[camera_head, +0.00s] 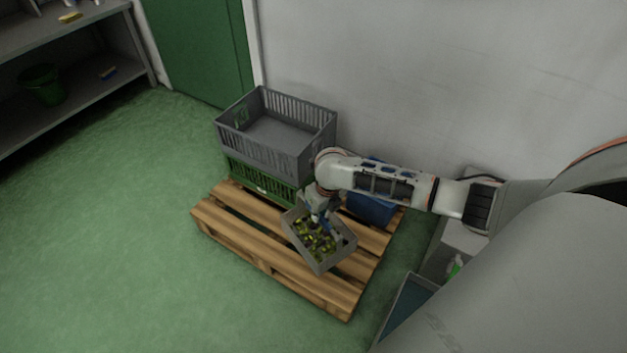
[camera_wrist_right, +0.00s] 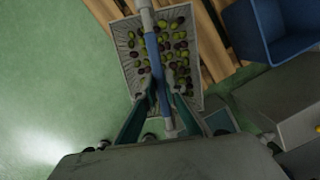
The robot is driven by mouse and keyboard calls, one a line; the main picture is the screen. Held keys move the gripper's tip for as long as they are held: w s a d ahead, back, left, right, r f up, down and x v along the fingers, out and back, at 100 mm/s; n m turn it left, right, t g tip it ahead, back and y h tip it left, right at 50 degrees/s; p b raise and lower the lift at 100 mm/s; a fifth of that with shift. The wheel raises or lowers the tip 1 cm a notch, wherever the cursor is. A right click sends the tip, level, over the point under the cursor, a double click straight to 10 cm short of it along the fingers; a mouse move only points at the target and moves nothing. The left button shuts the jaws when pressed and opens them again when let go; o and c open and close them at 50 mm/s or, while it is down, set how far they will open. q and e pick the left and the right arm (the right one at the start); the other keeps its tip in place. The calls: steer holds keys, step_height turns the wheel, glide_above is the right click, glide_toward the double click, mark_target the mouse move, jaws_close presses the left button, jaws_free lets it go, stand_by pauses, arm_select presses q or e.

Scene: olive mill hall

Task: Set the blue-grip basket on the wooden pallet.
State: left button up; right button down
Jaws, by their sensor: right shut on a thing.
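The blue-grip basket is a small grey basket (camera_head: 338,256) filled with green and dark olives. It shows over the right part of the wooden pallet (camera_head: 232,226) in the head view. I cannot tell whether its bottom touches the slats. My right gripper (camera_head: 321,208) is above the basket, shut on its blue grip. In the wrist view the fingers (camera_wrist_right: 162,92) close around the blue grip (camera_wrist_right: 151,48), which crosses over the basket (camera_wrist_right: 122,62). The pallet slats (camera_wrist_right: 211,45) show beside it. My left gripper is not in view.
A grey crate (camera_head: 310,160) sits on a green crate (camera_head: 262,184) at the pallet's back. A blue container (camera_head: 372,209) stands at the back right, partly behind my arm. A grey bin (camera_head: 408,298) is right of the pallet. The pallet's front left slats are bare.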

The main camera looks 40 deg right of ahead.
steer(key=b, duration=0.2)
glide_above(319, 237)
steer(key=f, duration=0.7)
steer(key=shift+s+a, duration=0.15)
steer(key=shift+s, duration=0.25)
steer(key=f, duration=0.1)
steer(key=f+b, duration=0.1)
steer(key=shift+w+f, duration=0.25)
steer(key=shift+f, duration=0.05)
steer(key=shift+w, duration=0.1)
steer(key=f, duration=0.1)
steer(key=f+b, duration=0.2)
steer(key=f, duration=0.1)
steer(key=shift+s, duration=0.25)
steer(key=shift+w+f, duration=0.15)
steer(key=shift+w, duration=0.1)
steer(key=shift+f, duration=0.15)
steer(key=c, duration=2.1)
jaws_free()
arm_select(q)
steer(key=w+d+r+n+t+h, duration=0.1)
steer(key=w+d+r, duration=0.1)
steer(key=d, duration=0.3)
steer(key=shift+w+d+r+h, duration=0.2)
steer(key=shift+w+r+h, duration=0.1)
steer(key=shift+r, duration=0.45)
